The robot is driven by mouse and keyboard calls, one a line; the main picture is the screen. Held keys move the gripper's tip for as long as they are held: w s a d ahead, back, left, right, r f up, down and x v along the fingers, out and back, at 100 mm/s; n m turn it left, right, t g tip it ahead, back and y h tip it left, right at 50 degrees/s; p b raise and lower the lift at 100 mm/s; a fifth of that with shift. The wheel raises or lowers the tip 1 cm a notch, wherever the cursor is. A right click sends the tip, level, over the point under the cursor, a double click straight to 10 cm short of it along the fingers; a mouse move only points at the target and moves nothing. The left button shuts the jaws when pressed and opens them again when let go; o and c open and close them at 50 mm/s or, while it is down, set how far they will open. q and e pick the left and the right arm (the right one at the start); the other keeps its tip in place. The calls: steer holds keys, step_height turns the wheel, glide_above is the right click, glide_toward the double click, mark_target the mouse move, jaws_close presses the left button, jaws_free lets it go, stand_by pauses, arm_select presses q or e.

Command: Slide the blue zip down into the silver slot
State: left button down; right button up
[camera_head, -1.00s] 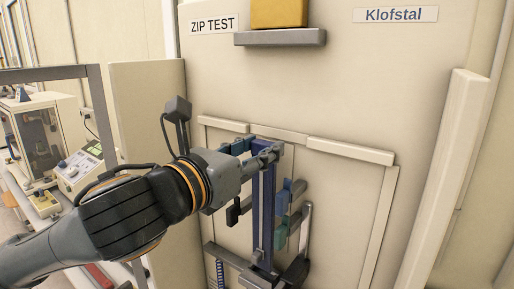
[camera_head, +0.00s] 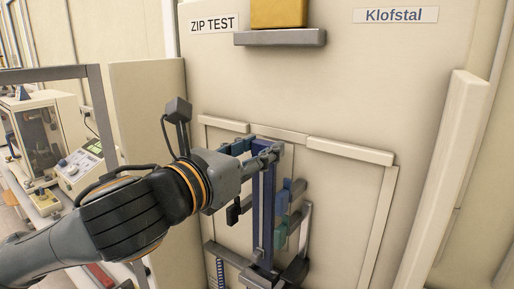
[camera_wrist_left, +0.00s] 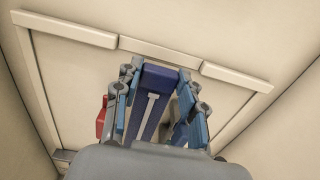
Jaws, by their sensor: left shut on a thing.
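The blue zip (camera_head: 268,205) is a tall upright strip with a pale line down its middle, in front of the cream panel. Its top also shows in the left wrist view (camera_wrist_left: 158,80). My left gripper (camera_head: 262,154) is shut on the blue zip near its upper end; in the left wrist view its fingers (camera_wrist_left: 160,92) stand on either side of it. The zip's lower end meets a grey metal bracket (camera_head: 258,278) at the bottom edge of the head view. I cannot tell the silver slot clearly there.
Teal and blue parts (camera_head: 281,232) and a grey upright lever (camera_head: 305,228) stand close to the right of the zip. A grey shelf (camera_head: 280,38) with a yellow block (camera_head: 278,13) is above. The panel farther right is clear.

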arm_select(q)
steer(key=shift+r, duration=0.1)
steer(key=shift+f+b, duration=1)
steer(key=shift+f, duration=0.7)
steer(key=c, duration=0.7)
jaws_free()
step_height(320, 180, up, 10)
